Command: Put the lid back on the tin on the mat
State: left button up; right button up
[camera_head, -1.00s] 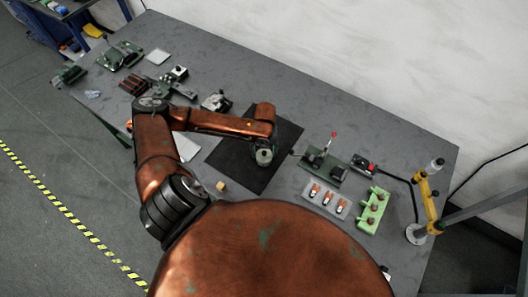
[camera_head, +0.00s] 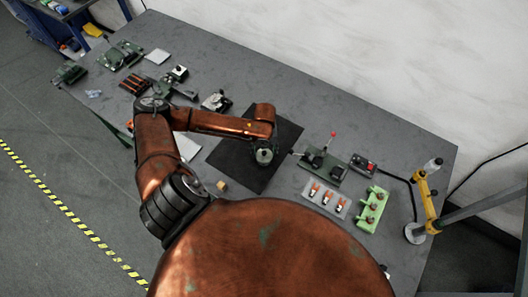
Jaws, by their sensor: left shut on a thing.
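A black mat (camera_head: 236,163) lies on the grey workbench. My left arm reaches in from the left, and my left gripper (camera_head: 264,155) points down over the mat's right part. A small round pale-green and grey thing (camera_head: 264,157) shows at its fingertips; the gripper is shut on it. From this height I cannot tell whether it is the lid alone or the lid over the tin. I cannot make out the tin separately; the gripper and arm cover that spot. My right gripper is not in view.
Right of the mat stand a green fixture with a red-tipped lever (camera_head: 322,166), a tray of orange-and-white parts (camera_head: 326,198), a light-green rack (camera_head: 371,209) and a yellow-jointed stand (camera_head: 427,195). Several green devices stand at the far left.

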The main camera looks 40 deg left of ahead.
pick_arm(q)
jog(key=shift+p, duration=0.45)
dwell(0.6)
jog(key=o, duration=1)
jog(key=shift+o, duration=0.8)
jog(key=o, duration=0.4)
jog(key=shift+c, duration=0.2)
